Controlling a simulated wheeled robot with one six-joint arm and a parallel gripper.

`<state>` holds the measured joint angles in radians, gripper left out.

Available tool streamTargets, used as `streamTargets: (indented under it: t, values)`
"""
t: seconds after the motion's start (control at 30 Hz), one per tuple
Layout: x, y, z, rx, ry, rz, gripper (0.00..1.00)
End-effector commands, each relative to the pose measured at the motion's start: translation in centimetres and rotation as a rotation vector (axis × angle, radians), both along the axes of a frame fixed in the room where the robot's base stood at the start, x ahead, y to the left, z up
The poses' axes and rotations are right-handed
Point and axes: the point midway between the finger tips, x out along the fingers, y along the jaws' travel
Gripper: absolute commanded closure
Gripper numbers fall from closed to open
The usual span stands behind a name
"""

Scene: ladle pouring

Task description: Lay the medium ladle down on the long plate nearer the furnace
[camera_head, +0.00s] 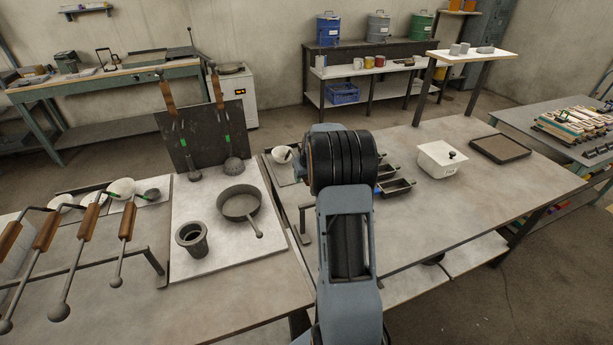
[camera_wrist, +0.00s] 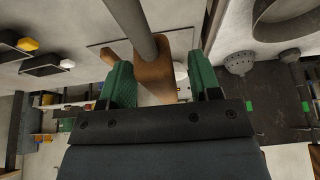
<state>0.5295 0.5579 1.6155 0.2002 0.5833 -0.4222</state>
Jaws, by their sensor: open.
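In the wrist view my gripper (camera_wrist: 155,85) is open, with its green-padded fingers on either side of a ladle's wooden handle (camera_wrist: 153,74). The ladle's grey shaft (camera_wrist: 132,22) runs up out of the picture and its bowl is out of view. The handle is over a pale long plate (camera_wrist: 104,49); whether it rests there cannot be told. In the head view my arm hides the gripper and this ladle. A long plate (camera_head: 281,177) with a white bowl (camera_head: 283,154) shows just left of my arm. Another plate (camera_head: 152,199) lies further left. I cannot identify the furnace.
A crucible (camera_head: 191,240) and pan (camera_head: 240,204) stand on a pale slab (camera_head: 219,248). Several wooden-handled tools hang on a rack (camera_head: 155,262) at left. Dark moulds (camera_head: 398,188) and a white tub (camera_head: 440,164) stand right.

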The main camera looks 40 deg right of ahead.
Motion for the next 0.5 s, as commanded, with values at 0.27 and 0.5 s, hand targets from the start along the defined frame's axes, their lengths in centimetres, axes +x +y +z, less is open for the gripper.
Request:
streamTargets:
  t: [0.27,0.5]
  values:
    - [-2.0,0.5,4.9,-0.005,-0.007,-0.001,0.43]
    - [-3.7,0.9,9.1,-0.005,-0.008,-0.001,0.43]
